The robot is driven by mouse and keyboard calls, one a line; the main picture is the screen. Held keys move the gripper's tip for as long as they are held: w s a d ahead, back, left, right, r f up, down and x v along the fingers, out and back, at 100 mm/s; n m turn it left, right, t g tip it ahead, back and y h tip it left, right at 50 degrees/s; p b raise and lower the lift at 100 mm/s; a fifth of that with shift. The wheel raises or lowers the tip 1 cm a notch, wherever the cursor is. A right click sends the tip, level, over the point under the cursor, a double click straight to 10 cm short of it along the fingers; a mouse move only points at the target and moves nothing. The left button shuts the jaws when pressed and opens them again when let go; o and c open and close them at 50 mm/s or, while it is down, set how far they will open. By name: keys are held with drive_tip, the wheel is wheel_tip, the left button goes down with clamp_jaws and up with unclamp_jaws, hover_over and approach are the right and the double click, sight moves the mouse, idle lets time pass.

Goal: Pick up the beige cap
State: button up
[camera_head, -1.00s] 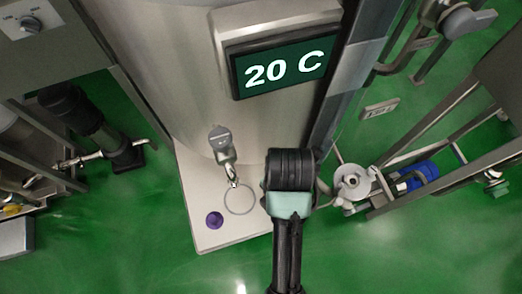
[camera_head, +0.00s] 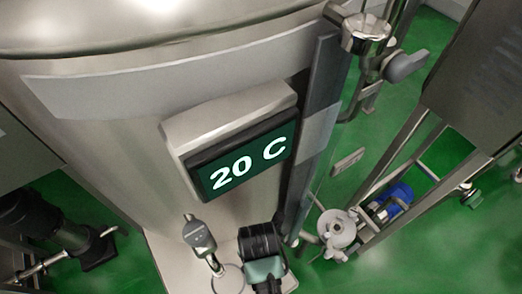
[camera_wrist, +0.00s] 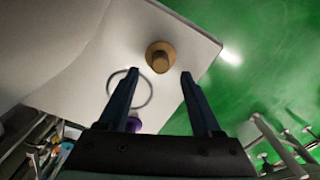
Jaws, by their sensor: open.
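The beige cap (camera_wrist: 160,56), brownish tan with a raised round middle, sits on the pale platform (camera_wrist: 90,85) near its edge in the wrist view. My gripper (camera_wrist: 160,72) is open and empty. Its two dark blue fingers reach toward the cap, with their tips a little short of it in the picture, one to each side. I cannot tell the height between the fingertips and the cap. In the head view the cap does not show; my arm covers part of the platform.
A thin ring (camera_wrist: 147,90) shows on the platform, partly behind the left finger. In the head view, a grey tap (camera_head: 198,234) and a "20 C" display (camera_head: 240,165) are on the steel tank. Green floor lies beyond.

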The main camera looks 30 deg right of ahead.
drive_tip(key=f, duration=0.4)
drive_tip(key=shift+w+d, duration=0.1)
drive_tip(key=shift+d, duration=0.1)
drive_tip(key=shift+c, duration=0.3)
clamp_jaws()
